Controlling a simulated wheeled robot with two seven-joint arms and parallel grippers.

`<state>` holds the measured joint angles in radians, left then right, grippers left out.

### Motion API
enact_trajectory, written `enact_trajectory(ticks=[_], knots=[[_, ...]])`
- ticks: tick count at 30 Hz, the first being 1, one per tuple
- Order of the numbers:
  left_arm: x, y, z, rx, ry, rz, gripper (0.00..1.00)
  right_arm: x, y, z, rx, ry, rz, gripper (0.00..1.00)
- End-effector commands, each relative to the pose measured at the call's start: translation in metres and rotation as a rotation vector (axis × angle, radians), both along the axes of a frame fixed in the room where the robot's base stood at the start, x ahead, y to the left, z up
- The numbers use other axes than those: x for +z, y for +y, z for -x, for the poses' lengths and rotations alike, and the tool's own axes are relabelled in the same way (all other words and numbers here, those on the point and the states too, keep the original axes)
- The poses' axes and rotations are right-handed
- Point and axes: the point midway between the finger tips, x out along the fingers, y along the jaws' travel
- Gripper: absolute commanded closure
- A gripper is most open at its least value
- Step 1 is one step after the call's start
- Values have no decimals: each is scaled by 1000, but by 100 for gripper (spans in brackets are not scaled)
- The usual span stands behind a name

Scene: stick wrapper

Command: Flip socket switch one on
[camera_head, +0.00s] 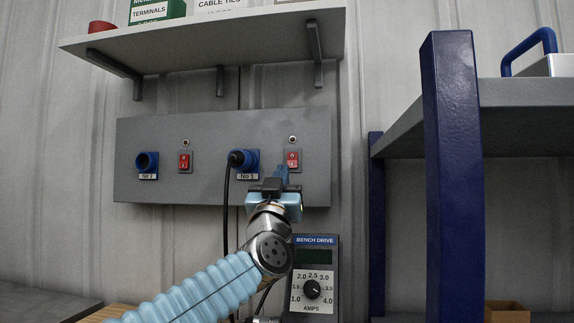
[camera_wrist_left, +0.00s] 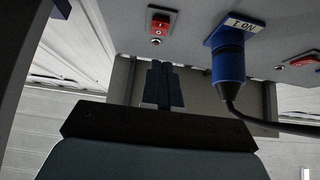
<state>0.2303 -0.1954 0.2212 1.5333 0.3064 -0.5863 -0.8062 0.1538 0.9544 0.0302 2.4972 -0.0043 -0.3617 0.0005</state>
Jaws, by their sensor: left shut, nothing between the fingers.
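The grey wall panel (camera_head: 215,130) carries two blue sockets, each with a red rocker switch at its right. Socket No 1 (camera_head: 251,155) has a black plug and cable in it; it shows upside down in the left wrist view (camera_wrist_left: 228,62). Its red switch (camera_head: 293,157) sits under a small round lamp (camera_head: 292,140) that looks unlit. The switch also shows in the left wrist view (camera_wrist_left: 160,25). My left gripper (camera_head: 282,171) is shut and empty, its tips just below and left of that switch in the head view. The wrist view shows a gap. My right gripper is out of view.
Socket No 2 (camera_head: 147,160) is empty, with its own red switch (camera_head: 185,162). A bench drive box (camera_head: 315,255) hangs below the panel. A shelf (camera_head: 220,42) is above. A blue-posted rack (camera_head: 452,180) stands at the right. The black cable (camera_head: 226,220) hangs left of my wrist.

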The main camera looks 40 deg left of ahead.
Motion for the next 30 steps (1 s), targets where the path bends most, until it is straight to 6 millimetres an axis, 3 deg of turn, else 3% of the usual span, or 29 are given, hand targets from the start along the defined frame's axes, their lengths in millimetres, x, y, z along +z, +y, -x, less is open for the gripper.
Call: enact_trajectory(ticks=[3, 10, 24, 30], knots=[[19, 10, -18, 1, 1, 1, 100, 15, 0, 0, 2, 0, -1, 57], [12, 25, -45, 1, 1, 0, 100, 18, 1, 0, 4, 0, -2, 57], [10, 29, -52, 1, 0, -1, 100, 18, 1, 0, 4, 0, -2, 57], [5, 32, -58, -1, -46, -24, 100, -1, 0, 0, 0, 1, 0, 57]])
